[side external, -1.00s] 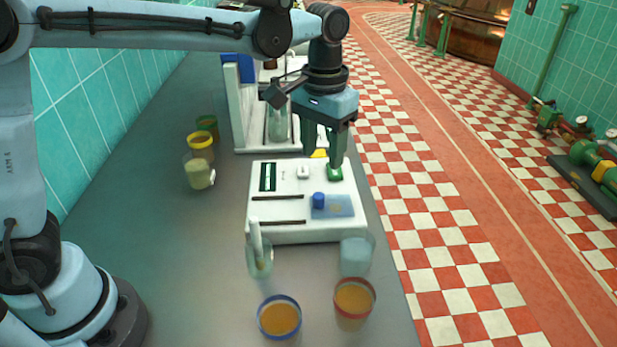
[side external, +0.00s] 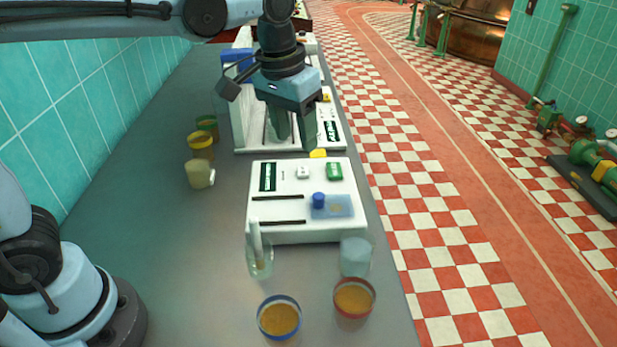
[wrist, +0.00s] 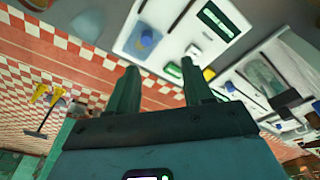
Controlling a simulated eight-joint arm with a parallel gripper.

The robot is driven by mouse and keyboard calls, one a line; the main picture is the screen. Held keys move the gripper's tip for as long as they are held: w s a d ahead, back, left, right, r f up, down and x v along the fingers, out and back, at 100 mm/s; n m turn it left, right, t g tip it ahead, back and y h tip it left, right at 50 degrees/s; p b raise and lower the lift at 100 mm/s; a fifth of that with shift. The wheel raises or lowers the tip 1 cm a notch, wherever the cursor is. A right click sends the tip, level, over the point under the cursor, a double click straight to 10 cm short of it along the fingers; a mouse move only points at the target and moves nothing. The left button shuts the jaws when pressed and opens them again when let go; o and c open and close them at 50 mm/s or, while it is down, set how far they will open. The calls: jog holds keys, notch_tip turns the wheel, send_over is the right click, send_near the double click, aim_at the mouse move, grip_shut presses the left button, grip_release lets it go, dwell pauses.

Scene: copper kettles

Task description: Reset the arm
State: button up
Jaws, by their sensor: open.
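My gripper (side external: 295,142) is open and empty. In the side external view its green fingers point down over the white instrument (side external: 242,120) at the back of the counter. It is behind and above the front white panel (side external: 285,228). In the wrist view the fingertips (wrist: 160,68) are spread with nothing between them. The front panel carries a green switch (side external: 334,171), a white switch (side external: 303,172) and a blue knob (side external: 318,199) on a pale blue plate.
A stirring glass (side external: 260,262), a clear cup (side external: 355,257), a blue-rimmed cup (side external: 279,318) and a red-rimmed cup (side external: 354,298) stand in front of the panel. Several jars (side external: 201,147) stand left. The counter's left middle (side external: 180,250) is clear.

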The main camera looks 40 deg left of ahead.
jog(key=s+a+f+t, duration=0.5)
jog(key=s+a, duration=0.2)
jog(key=s, duration=0.2)
jog(key=shift+s+a+f, duration=0.2)
jog(key=shift+s+a, duration=0.05)
